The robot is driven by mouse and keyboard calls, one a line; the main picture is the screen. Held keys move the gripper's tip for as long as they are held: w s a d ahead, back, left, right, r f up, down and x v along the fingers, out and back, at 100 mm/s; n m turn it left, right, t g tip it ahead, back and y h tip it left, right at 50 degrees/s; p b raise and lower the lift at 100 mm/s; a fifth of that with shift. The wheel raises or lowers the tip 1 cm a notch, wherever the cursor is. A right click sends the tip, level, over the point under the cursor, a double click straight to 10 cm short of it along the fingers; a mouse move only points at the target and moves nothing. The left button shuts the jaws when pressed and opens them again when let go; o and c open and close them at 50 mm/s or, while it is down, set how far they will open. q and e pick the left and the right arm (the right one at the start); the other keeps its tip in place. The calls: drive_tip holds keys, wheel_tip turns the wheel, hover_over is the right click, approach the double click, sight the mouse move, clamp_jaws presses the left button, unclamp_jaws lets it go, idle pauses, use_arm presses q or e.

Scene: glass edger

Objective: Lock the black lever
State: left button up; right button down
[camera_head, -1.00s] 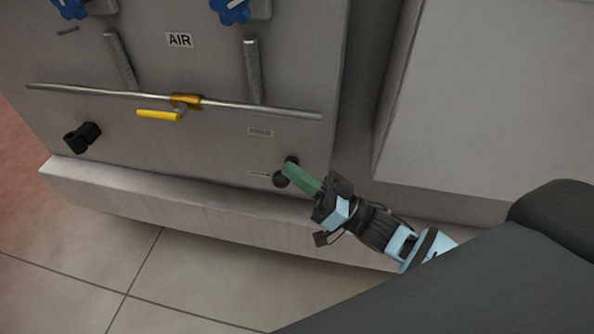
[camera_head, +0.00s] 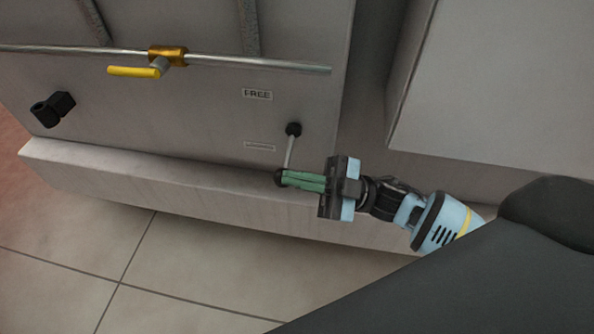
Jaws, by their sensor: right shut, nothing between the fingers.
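The black lever has a black pivot (camera_head: 293,129) on the grey machine panel, a thin silver rod (camera_head: 289,152) and a black ball knob (camera_head: 279,178) at its lower end. The rod points down and slightly left. My right gripper (camera_head: 287,179) comes in from the right with its green fingers shut. Their tips are at the knob and seem to touch its right side, partly covering it. My left gripper is not in view.
A "FREE" label (camera_head: 257,94) sits left above the pivot, and an unreadable label (camera_head: 259,146) lies below it. A silver pipe (camera_head: 240,64) with a yellow valve handle (camera_head: 133,72) crosses above. A black fitting (camera_head: 52,109) is at left. A ledge (camera_head: 180,198) runs below.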

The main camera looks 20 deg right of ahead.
use_arm(q)
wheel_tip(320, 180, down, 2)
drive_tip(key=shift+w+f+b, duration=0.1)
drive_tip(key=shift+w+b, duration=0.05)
drive_tip(key=shift+b, duration=0.95)
use_arm(e)
drive_tip(key=f+n+g, duration=0.1)
drive_tip(key=n, duration=0.1)
drive_tip(key=f+n+g, duration=0.2)
drive_tip(key=n, duration=0.1)
drive_tip(key=shift+w+d+n, duration=0.25)
drive_tip(key=shift+w+n, duration=0.05)
drive_tip(key=shift+w, duration=0.05)
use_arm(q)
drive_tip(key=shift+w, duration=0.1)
use_arm(e)
drive_tip(key=shift+h, duration=0.3)
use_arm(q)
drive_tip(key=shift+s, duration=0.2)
